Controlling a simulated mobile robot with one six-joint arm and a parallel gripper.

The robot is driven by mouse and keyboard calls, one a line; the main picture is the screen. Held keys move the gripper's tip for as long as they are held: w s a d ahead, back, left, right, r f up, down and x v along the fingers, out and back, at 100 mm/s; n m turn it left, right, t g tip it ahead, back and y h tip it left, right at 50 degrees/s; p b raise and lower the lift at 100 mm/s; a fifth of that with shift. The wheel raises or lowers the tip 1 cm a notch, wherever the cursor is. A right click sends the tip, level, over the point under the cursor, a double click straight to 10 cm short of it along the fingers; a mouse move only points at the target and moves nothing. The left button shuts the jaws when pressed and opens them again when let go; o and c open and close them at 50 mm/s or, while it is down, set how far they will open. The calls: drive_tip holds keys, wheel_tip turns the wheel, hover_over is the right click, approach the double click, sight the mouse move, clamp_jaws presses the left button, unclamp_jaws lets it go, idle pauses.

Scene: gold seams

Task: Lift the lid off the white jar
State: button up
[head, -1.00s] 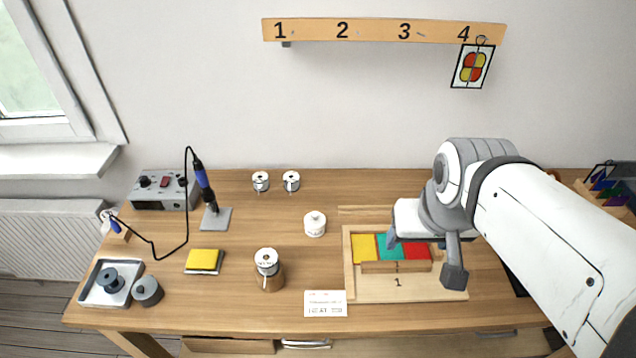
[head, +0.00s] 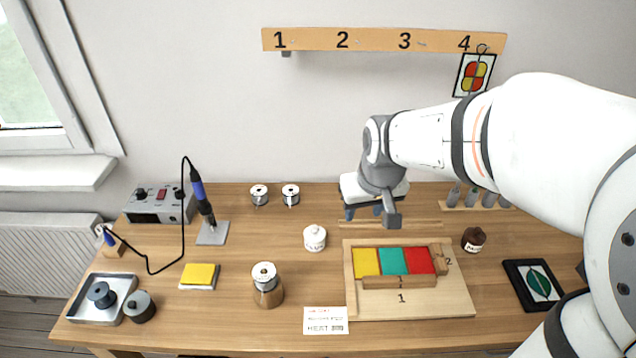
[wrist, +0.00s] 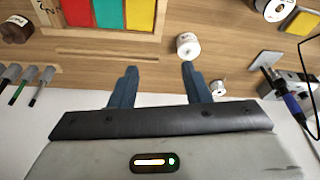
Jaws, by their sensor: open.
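The white jar (head: 315,238) stands upright on the table left of the wooden frame, with its small knobbed lid on top. It also shows in the wrist view (wrist: 188,46), just beyond the right fingertip and apart from it. My gripper (head: 372,212) is to the right of the jar and toward the wall, above the table. In the wrist view my gripper (wrist: 160,68) shows two dark fingers spread apart with nothing between them.
A wooden frame (head: 440,302) holds yellow, teal and red tiles. A brown jar (head: 473,239) stands right of it. A wood-based canister (head: 267,287) stands front left of the white jar. Two spools (head: 290,194) are behind. A soldering iron (head: 203,200) stands left. Table around the jar is clear.

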drive_tip(key=n+b, duration=0.2)
approach(315, 227)
drive_tip(key=f, duration=0.1)
drive_tip(key=shift+y, duration=0.3)
drive_tip(key=shift+p+x, duration=0.85)
drive_tip(key=shift+x, duration=3)
drive_tip(key=shift+w+d, duration=0.15)
drive_tip(key=shift+c, duration=0.4)
drive_tip(key=shift+r, duration=0.1)
clamp_jaws()
